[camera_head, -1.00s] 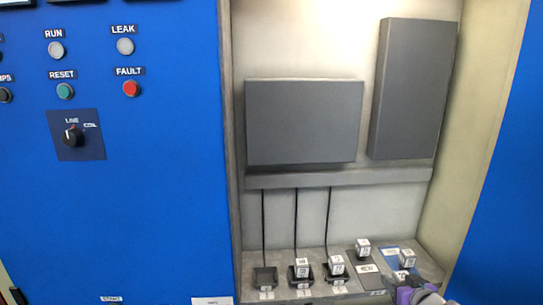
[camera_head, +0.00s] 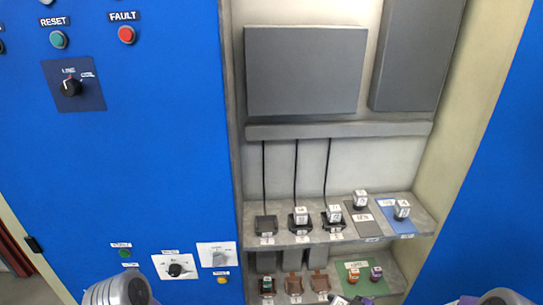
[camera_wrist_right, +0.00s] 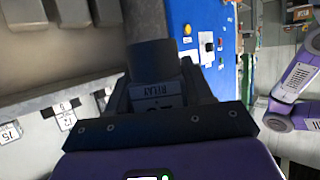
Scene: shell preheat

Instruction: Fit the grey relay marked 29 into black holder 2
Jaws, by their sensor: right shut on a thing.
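My right gripper (camera_wrist_right: 157,95) is shut on a relay (camera_wrist_right: 152,60) with a dark body and a white label reading RELAY; its number is partly hidden. In the head view, the gripper is only partly visible at the bottom edge. On the upper shelf, the left black holder (camera_head: 266,226) is empty. My left jaws are out of view.
The lower shelf has several holders and a green mat (camera_head: 345,272) with small relays.

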